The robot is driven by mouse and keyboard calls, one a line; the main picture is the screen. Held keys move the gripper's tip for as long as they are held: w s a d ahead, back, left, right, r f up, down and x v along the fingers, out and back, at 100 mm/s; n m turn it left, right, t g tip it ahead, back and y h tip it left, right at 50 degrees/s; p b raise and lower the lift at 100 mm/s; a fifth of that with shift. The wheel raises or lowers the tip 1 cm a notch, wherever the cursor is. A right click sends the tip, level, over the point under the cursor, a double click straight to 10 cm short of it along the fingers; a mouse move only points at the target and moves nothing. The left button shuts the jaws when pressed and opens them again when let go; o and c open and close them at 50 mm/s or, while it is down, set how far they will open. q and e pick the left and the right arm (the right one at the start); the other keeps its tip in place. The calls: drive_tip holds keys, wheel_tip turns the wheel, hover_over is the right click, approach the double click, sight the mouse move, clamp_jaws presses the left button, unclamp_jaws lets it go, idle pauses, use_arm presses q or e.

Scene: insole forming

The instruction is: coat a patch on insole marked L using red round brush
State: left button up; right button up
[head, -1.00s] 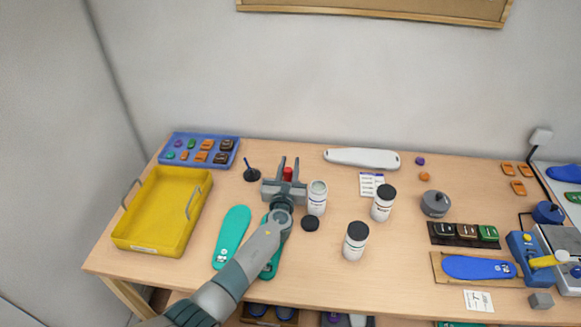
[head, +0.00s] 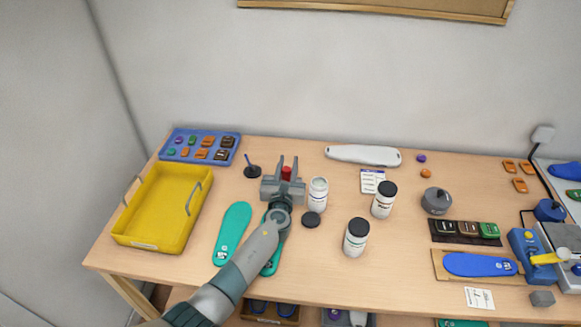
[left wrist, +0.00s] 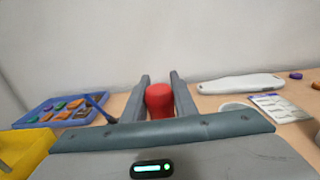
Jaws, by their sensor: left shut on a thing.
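My left gripper (head: 288,168) is shut on the red round brush (head: 287,173), whose red rounded top shows between the fingers in the left wrist view (left wrist: 159,97). The brush's lower part is hidden by the gripper. Two teal insoles lie on the table: the left one (head: 233,230) is fully in view with a white mark too small to read, and the other (head: 270,264) is mostly under my left arm. An open white jar (head: 318,194) stands just right of the gripper, its black lid (head: 311,220) lying in front. My right gripper is out of view.
A yellow tray (head: 150,238) and a blue tray of small pads (head: 170,152) are at the left. A blue-handled brush (head: 251,170) stands behind. Two capped jars (head: 384,199) (head: 356,237) stand right. A blue insole (head: 478,265) lies farther right.

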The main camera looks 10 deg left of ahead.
use_arm(q)
drive_tip(key=s+a+b, duration=0.3)
drive_tip(key=s+b, duration=0.2)
drive_tip(key=s, duration=0.7)
drive_tip(key=s+a+b, duration=0.3)
drive_tip(key=s+b, duration=0.1)
drive_tip(key=s, duration=0.8)
drive_tip(key=s+a+b, duration=0.4)
drive_tip(key=s+b, duration=0.1)
drive_tip(key=s, duration=0.6)
drive_tip(key=shift+s+b, duration=0.3)
drive_tip(key=shift+s, duration=0.1)
drive_tip(key=shift+f, duration=0.1)
